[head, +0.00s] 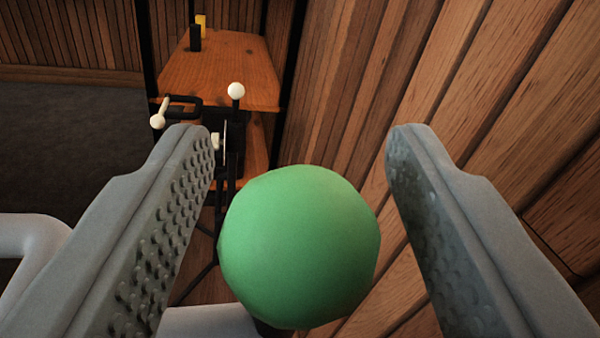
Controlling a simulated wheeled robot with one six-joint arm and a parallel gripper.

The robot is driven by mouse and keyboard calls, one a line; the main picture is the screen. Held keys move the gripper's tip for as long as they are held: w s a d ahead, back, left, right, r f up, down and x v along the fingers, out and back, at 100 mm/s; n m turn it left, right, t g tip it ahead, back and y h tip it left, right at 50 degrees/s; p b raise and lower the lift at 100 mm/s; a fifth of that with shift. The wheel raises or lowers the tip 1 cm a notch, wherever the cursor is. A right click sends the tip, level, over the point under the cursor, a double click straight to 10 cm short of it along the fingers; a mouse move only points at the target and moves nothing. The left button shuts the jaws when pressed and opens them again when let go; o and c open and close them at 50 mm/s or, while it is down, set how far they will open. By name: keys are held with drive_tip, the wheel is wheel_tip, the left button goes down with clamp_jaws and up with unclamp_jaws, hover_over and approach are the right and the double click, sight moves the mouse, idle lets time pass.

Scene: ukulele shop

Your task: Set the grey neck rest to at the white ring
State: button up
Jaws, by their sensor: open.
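My gripper (300,135) is open, with one grey, dimpled finger on each side of the picture. A large green ball (299,247) shows between the fingers, close to the camera, with a visible gap on both sides. A dark piece shows just under the ball, and the ball hides what is behind it. I cannot make out a grey neck rest or a white ring for certain. A black fixture (228,140) with levers stands farther off, beyond the left finger. It has a white ball knob (236,90) on top and a second white knob (158,121) at its left.
An orange wooden shelf (235,65) in a black frame stands at the back, with a black block (195,38) and a yellow block (201,24) on it. A wood-plank wall (470,75) runs close along the right. A dark grey surface (70,130) lies at left.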

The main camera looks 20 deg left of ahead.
drive_tip(key=v, duration=1.6)
drive_tip(key=shift+s, duration=0.3)
drive_tip(key=shift+d+r, duration=0.1)
drive_tip(key=shift+r, duration=0.05)
drive_tip(key=s+a+r+m+t+h, duration=0.15)
drive_tip(key=s+r+h, duration=0.25)
drive_tip(key=r, duration=0.5)
drive_tip(key=s+a+r+m+t+h, duration=0.1)
drive_tip(key=s+a+r+m+h, duration=0.2)
drive_tip(key=r, duration=0.7)
drive_tip(key=s+a+r+m, duration=0.1)
drive_tip(key=s+a+r, duration=0.1)
drive_tip(key=s, duration=0.7)
drive_tip(key=s+a+r+m+g, duration=0.1)
drive_tip(key=s+a+r, duration=0.2)
drive_tip(key=s, duration=0.7)
drive_tip(key=shift+a+r+m+h, duration=0.2)
drive_tip(key=shift+r+m+h, duration=0.15)
drive_tip(key=shift+r, duration=0.45)
drive_tip(key=shift+g, duration=0.25)
